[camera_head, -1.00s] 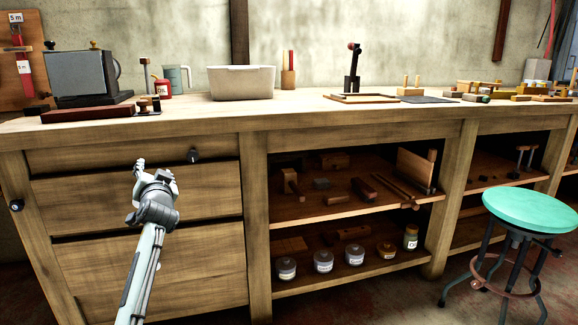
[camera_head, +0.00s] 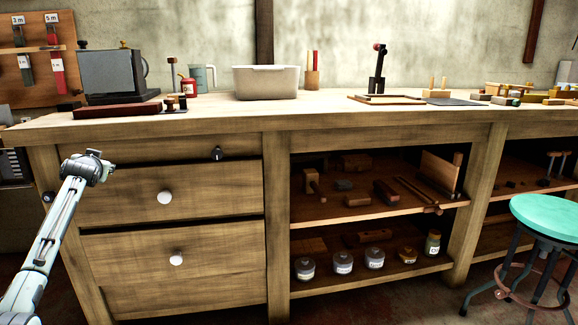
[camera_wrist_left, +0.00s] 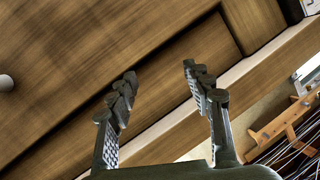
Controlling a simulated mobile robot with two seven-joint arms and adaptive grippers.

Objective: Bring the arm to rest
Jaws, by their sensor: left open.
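My left gripper (camera_head: 92,158) is in front of the left end of the wooden workbench (camera_head: 200,122), near its top drawer (camera_head: 130,152). In the left wrist view the two fingers of my left gripper (camera_wrist_left: 158,88) stand apart with nothing between them. Wooden drawer fronts lie beyond the fingers there. A round white knob (camera_wrist_left: 5,82) shows at the left edge of that view. My right gripper is not in view.
A white bin (camera_head: 266,84) and a dark metal box (camera_head: 108,74) stand on the benchtop. Jars (camera_head: 343,262) and tools fill the open shelves. A teal stool (camera_head: 545,215) stands at the right. Floor shows in front of the bench.

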